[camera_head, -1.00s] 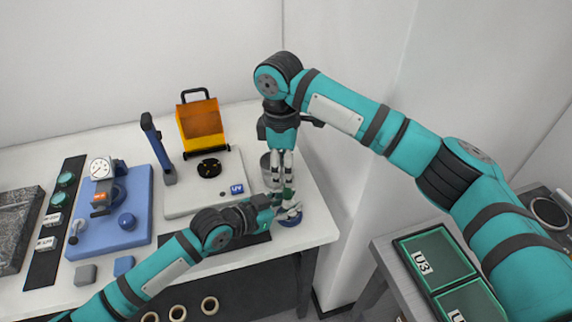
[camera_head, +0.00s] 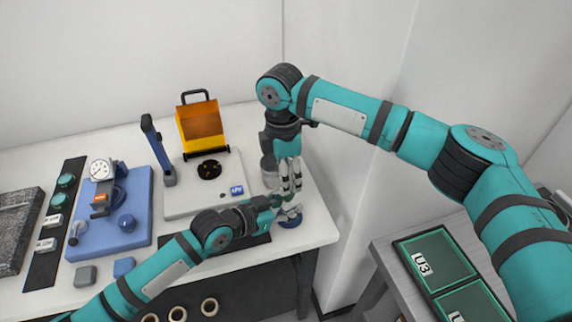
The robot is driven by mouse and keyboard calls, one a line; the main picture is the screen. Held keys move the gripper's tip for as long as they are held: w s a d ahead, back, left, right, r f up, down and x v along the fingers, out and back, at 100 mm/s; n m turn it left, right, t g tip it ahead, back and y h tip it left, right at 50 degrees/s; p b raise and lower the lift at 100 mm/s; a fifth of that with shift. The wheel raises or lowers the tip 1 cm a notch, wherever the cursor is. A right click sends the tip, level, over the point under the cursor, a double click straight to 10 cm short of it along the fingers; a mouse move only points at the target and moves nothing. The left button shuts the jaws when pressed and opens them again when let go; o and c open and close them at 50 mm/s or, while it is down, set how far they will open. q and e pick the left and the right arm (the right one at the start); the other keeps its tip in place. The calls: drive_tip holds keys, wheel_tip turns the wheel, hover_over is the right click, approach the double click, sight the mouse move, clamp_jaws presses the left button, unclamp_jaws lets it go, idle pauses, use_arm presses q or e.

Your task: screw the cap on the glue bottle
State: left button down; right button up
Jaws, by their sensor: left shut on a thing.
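My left gripper (camera_head: 285,212) reaches in from the left, low over the front right corner of the white table. It is shut on the glue bottle, which is mostly hidden among the fingers. A round blue base (camera_head: 291,221) shows just below the fingertips. My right gripper (camera_head: 288,192) points down from above, its fingers directly over the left gripper's fingertips. Its fingers look close together. The cap cannot be made out, and whether the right fingers hold it cannot be seen.
Green trays (camera_head: 436,254) sit on the right-hand cart.

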use_arm(q)
drive_tip(key=shift+s+f, duration=0.1)
drive_tip(key=shift+f, duration=0.05)
use_arm(e)
drive_tip(key=shift+s+d+f, duration=0.1)
drive_tip(key=shift+f, duration=2.15)
clamp_jaws()
drive_tip(key=m, duration=0.3)
drive_tip(key=shift+m, duration=0.3)
drive_tip(key=m, duration=0.3)
drive_tip(key=shift+o, duration=0.3)
unclamp_jaws()
